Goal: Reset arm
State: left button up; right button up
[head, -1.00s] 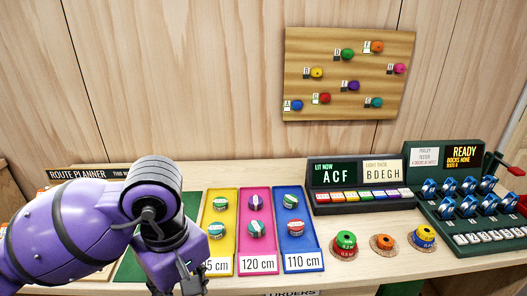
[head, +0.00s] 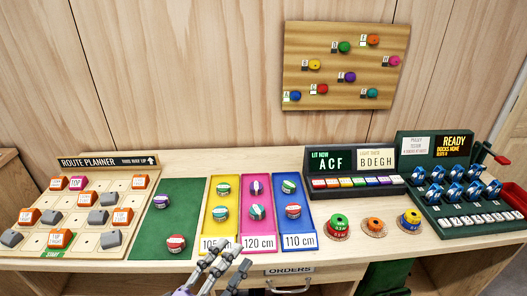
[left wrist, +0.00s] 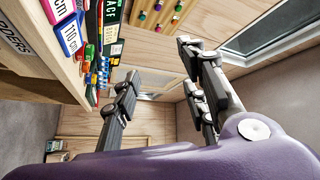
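My left gripper (head: 222,268) shows at the bottom of the head view, in front of the table's front edge, below the yellow tray. Its fingers are apart and nothing is between them. My right gripper is in neither view.
A drawer marked ORDERS (head: 290,270) lies below the front edge.

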pick_arm(q)
jog(key=s+a+f+n+y, duration=0.3)
jog(key=a+f+n+y, duration=0.5)
jog(key=f, duration=0.3)
jog(key=s+a+f+n+g+y, duration=0.1)
jog(key=s+f+n+g, duration=0.3)
jog(key=s+f, duration=0.4)
jog(key=s+a+f+n+g+y+p, duration=0.1)
jog(key=s+a+f+n+g+y, duration=0.1)
jog(key=s+a+f+n+g, duration=0.2)
jog(key=s+f+n, duration=0.2)
jog(key=s+f, duration=0.2)
jog(key=f, duration=0.1)
jog(key=shift+s+f+y, duration=0.3)
jog(key=shift+s+f, duration=0.05)
jog(key=shift+f, duration=0.05)
jog(key=shift+a, duration=0.1)
